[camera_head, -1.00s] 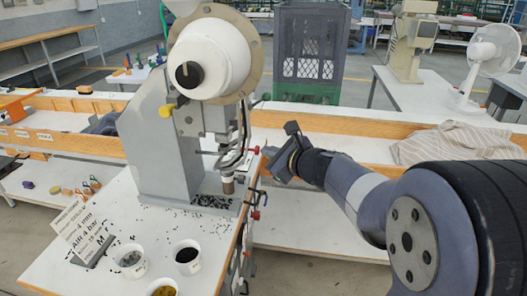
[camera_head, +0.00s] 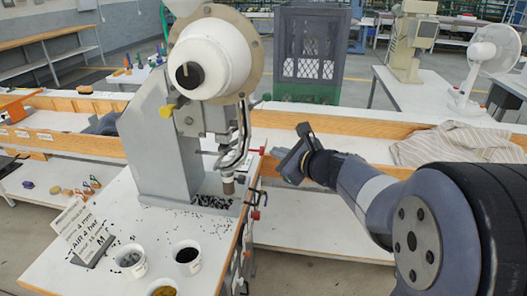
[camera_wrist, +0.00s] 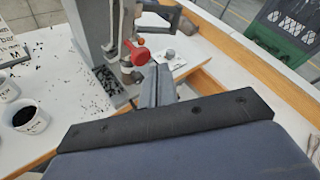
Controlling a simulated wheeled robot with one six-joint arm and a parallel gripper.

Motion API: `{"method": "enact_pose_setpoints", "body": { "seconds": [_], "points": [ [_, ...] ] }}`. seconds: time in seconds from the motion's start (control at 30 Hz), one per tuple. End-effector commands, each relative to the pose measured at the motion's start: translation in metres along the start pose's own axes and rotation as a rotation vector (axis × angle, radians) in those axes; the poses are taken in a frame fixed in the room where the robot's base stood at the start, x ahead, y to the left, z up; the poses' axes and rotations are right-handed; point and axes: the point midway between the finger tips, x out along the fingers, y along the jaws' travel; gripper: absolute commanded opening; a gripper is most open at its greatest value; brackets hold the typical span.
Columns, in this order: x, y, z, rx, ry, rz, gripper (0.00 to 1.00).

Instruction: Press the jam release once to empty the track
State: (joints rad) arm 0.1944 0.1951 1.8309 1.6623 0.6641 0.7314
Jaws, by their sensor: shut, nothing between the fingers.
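The eyelet press (camera_head: 150,130) stands on a white-topped table, with a white round drum and a yellow knob (camera_head: 166,111) on its side. Its metal spindle (camera_head: 228,185) points down over spilled black eyelets. Small red-ended parts stick out at the table's right side; one red part (camera_head: 256,215) is low there. In the wrist view a red knob (camera_wrist: 139,56) sits on the press just beyond and left of my fingertips. I cannot tell which part is the jam release. My gripper (camera_head: 280,163) is shut and empty, right of the press and apart from it; its fingers also show in the wrist view (camera_wrist: 157,75).
Cups of eyelets (camera_head: 187,256) and a sign (camera_head: 80,225) stand at the table's front. A wood-edged bench (camera_head: 350,125) runs behind my gripper, with a striped cloth (camera_head: 455,145) on it. A dark crate (camera_head: 312,45) and a fan (camera_head: 490,55) are farther back.

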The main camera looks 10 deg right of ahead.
Motion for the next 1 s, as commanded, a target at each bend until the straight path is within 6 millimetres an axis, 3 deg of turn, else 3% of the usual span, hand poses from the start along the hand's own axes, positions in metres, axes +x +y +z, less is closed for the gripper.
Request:
{"method": "enact_pose_setpoints", "body": {
  "seconds": [0.53,1.0],
  "points": [
    [-0.032,-0.024,-0.024,0.001,0.002,-0.002,0.0],
    [-0.035,-0.025,-0.025,0.0,0.0,0.0,0.0]
  ]
}}
